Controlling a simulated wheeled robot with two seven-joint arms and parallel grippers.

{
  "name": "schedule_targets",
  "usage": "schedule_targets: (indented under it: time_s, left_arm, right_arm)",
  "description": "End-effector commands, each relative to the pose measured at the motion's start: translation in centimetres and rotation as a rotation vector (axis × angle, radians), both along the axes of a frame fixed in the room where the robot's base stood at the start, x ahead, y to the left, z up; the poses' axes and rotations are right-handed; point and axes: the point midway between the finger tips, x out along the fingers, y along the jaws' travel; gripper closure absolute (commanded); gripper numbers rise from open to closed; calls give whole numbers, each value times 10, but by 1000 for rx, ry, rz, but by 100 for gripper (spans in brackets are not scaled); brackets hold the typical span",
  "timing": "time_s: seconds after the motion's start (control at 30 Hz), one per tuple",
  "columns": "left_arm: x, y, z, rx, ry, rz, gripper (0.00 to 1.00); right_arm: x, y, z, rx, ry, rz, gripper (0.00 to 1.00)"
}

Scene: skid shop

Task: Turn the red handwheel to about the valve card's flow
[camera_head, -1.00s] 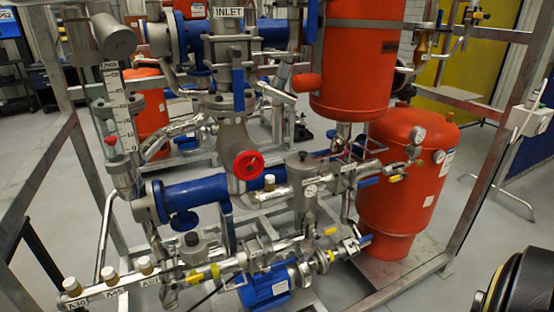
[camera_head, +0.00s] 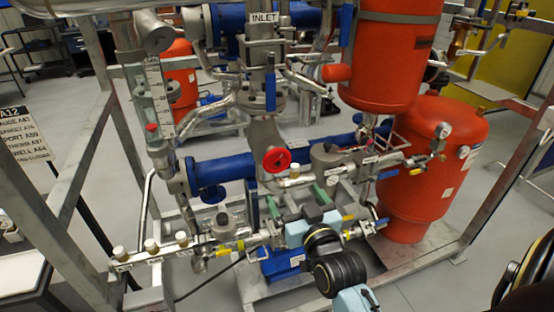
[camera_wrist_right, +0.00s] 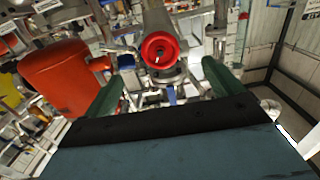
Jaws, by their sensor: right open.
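The red handwheel (camera_head: 276,160) sits on a grey valve body below the INLET label, and it also shows in the right wrist view (camera_wrist_right: 159,49). My right gripper (camera_head: 297,197) is open just below and in front of the handwheel, apart from it. In the right wrist view its green fingers (camera_wrist_right: 165,74) stand wide apart, with the handwheel beyond the gap between them. A white upright flow scale (camera_head: 156,95) with a red mark near its foot stands left of the valve. My left gripper is out of view.
Blue pipe (camera_head: 222,170), a lower manifold with yellow handles and a blue pump (camera_head: 282,265) crowd the skid around my right arm. A red tank (camera_head: 425,165) stands to the right. Grey frame posts (camera_head: 88,165) bound the left side.

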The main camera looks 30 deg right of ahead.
Motion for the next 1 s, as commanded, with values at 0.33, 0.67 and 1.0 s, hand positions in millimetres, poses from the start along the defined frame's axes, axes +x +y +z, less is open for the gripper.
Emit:
schedule_targets:
  time_s: [0.33,0.67,1.0]
  left_arm:
    - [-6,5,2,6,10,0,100]
    - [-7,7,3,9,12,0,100]
    - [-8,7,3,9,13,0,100]
  right_arm:
    - [40,-12,9,-5,-16,-5,8]
    - [102,-27,8,-4,-14,-5,8]
    - [128,-33,8,-4,-13,-5,8]
